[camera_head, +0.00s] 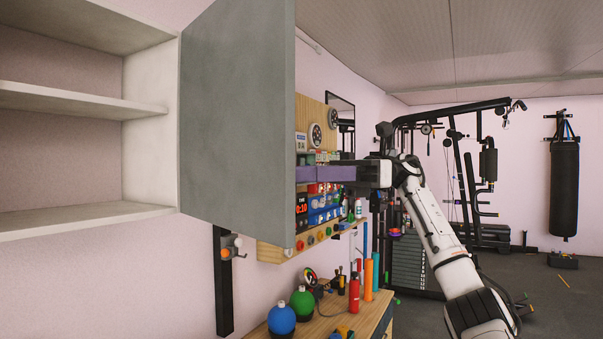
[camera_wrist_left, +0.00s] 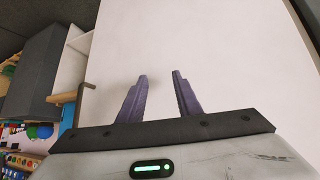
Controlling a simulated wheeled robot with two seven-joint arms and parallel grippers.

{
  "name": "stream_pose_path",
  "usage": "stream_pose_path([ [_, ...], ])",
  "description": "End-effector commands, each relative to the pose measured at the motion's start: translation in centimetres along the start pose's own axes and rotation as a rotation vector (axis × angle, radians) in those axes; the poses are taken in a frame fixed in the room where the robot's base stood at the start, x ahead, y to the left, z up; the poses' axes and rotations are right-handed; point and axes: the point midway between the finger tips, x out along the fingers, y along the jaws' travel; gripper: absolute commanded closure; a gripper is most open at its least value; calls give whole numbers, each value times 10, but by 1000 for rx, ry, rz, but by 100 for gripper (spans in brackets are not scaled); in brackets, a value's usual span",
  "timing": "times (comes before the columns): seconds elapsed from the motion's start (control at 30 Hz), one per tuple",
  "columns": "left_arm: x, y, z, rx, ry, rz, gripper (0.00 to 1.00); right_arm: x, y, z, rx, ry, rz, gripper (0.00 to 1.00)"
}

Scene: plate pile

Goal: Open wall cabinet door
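The wall cabinet (camera_head: 155,105) is at the left of the head view, its shelves bare where they show. Its grey door (camera_head: 236,115) stands swung out wide, with its broad face towards me. My right arm comes in from the right. Its gripper (camera_head: 322,173), with purple fingers, is at the door's right edge, and the fingertips are partly hidden behind the door. I cannot tell whether they touch it or how far apart they are. My left gripper (camera_wrist_left: 159,78) shows only in the left wrist view, open and empty, facing a plain pale surface.
Below the door is a workbench (camera_head: 320,318) with a blue ball (camera_head: 281,319), a green ball (camera_head: 302,302) and a red bottle (camera_head: 354,295). A pegboard with small items is behind the door.

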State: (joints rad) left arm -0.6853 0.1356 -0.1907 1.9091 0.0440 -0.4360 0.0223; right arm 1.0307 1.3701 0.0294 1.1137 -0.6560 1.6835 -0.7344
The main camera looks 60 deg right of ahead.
Motion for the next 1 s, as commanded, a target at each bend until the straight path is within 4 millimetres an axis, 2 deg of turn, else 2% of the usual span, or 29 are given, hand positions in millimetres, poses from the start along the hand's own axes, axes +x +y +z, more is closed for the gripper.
stream_pose_path([
  [0.23,0,0,0,0,0,0,69,2,-4,-3,7,5,-6,72],
  [0.37,-2,0,-2,0,0,0,69,-6,-4,-2,7,5,-7,72],
  [0.8,-28,3,-27,0,-1,0,69,-86,0,7,2,-1,-3,72],
  [1.0,-34,4,-34,0,1,0,69,-101,2,3,-1,0,0,72],
])
